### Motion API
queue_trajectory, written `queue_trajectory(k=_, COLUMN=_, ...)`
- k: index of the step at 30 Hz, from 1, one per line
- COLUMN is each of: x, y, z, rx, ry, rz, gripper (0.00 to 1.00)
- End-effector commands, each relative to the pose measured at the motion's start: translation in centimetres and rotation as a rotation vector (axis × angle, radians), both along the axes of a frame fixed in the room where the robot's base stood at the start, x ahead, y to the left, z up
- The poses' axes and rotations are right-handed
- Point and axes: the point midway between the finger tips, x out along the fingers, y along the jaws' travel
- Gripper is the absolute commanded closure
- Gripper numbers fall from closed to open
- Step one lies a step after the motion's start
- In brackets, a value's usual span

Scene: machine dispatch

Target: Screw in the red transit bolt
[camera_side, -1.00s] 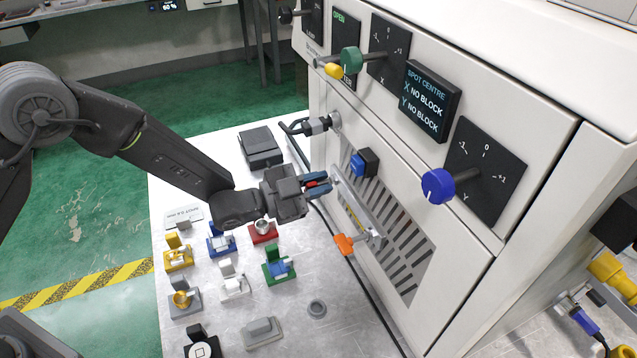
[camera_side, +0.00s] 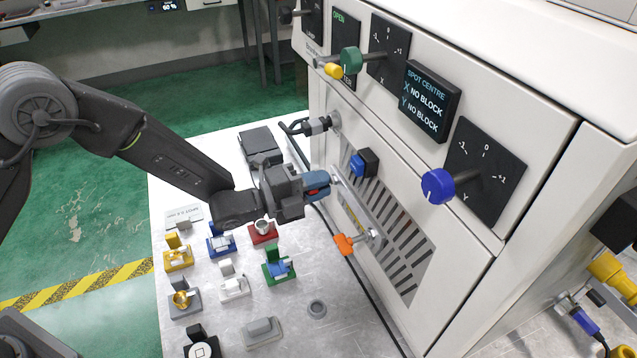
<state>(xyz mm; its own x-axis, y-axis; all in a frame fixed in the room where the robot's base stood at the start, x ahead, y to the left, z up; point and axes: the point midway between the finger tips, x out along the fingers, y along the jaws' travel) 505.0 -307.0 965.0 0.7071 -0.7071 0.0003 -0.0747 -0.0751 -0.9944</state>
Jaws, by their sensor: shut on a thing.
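My gripper (camera_side: 318,184) is at the front of the white machine (camera_side: 440,222), at the upper end of a grey metal bar (camera_side: 358,210) fixed over the vent grille. Its blue-tipped fingers are shut on the red transit bolt, of which only a small bit of red shows between them. The rest of the bolt is hidden by the fingers. I cannot tell how deep it sits in the bar. An orange bolt (camera_side: 343,244) stands at the lower end of the bar.
Above the bar are a blue button (camera_side: 359,165), a blue knob (camera_side: 438,186), a green knob (camera_side: 351,60) and a display (camera_side: 432,102). A black cable runs down behind my gripper. Several coloured holders, including a red one (camera_side: 263,234), stand on the metal table (camera_side: 300,335).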

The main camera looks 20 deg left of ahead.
Motion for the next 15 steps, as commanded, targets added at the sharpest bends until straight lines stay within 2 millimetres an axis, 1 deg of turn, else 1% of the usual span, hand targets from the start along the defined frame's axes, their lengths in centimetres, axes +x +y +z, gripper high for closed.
queue_trajectory(k=15, x=-0.12, y=0.12, z=-0.15, rx=0.35, ry=-0.344, rz=-0.001, gripper=1.0)
